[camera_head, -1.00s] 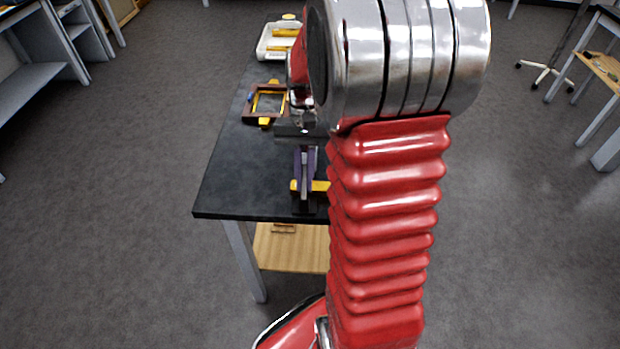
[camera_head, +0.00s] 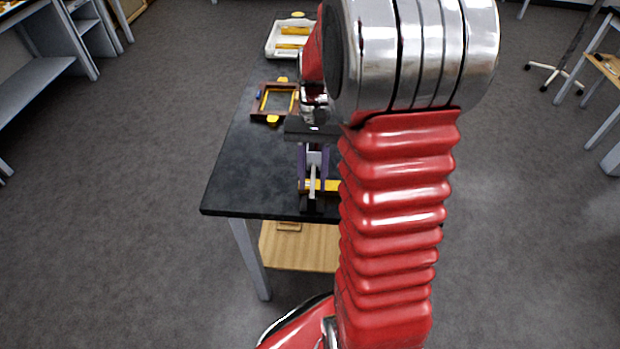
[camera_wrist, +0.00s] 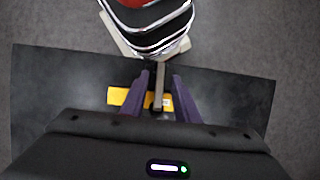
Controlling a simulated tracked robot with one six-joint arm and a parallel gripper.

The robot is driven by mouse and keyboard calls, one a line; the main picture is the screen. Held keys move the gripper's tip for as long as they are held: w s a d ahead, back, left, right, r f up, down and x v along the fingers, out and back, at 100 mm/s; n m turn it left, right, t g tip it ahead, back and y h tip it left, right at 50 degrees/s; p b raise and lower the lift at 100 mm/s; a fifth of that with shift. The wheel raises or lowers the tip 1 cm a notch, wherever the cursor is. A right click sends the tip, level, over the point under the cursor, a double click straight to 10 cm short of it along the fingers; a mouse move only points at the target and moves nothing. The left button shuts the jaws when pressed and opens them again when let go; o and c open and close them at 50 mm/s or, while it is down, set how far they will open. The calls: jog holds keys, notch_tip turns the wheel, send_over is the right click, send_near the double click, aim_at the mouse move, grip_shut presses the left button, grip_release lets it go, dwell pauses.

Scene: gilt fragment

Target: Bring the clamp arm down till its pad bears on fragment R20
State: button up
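My gripper (camera_head: 313,175) points down over the near end of the black table. Its two purple fingers are apart, one on each side of a slim grey bar, seemingly the clamp arm (camera_head: 313,183). In the wrist view the grey bar (camera_wrist: 159,95) runs between the fingers, with a gap on both sides. A yellow-gold piece, likely fragment R20 (camera_head: 331,186), lies across beneath the bar; it also shows in the wrist view (camera_wrist: 120,97). The clamp pad and its contact with the fragment cannot be made out.
A brown frame with yellow pieces (camera_head: 262,103) lies further back on the black table (camera_head: 240,170). A white tray with yellow pieces (camera_head: 273,42) stands at the far end. A wooden lower shelf (camera_head: 300,250) sits below. The table's left side is clear.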

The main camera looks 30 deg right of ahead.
jog(key=shift+r, duration=0.1)
jog(key=v, duration=1.3)
jog(key=shift+w+r, duration=0.15)
jog(key=shift+r, duration=0.05)
jog(key=shift+d, duration=0.1)
jog(key=shift+c, duration=0.7)
jog(key=shift+a+r, duration=0.2)
jog(key=shift+a, duration=0.15)
jog(key=shift+c, duration=1.4)
jog(key=s+a+n+t, duration=0.1)
jog(key=a, duration=0.2)
jog(key=s+a+r+n+t+h, duration=0.1)
jog(key=s+a, duration=0.1)
jog(key=a, duration=0.1)
jog(key=s+a+r+n+t+h, duration=0.1)
jog(key=s+a, duration=0.1)
jog(key=a, duration=0.1)
jog(key=shift+a+r+n+t, duration=0.2)
jog(key=shift+r+n+t, duration=0.1)
jog(key=shift+t, duration=0.1)
grip_shut()
jog(key=s+a+f+n+t, duration=0.2)
jog(key=s+a+n+t, duration=0.2)
jog(key=s+a, duration=0.3)
jog(key=shift+s+a+f+t+h, duration=0.3)
jog(key=shift+a+t+h, duration=0.1)
jog(key=shift+a+t, duration=0.2)
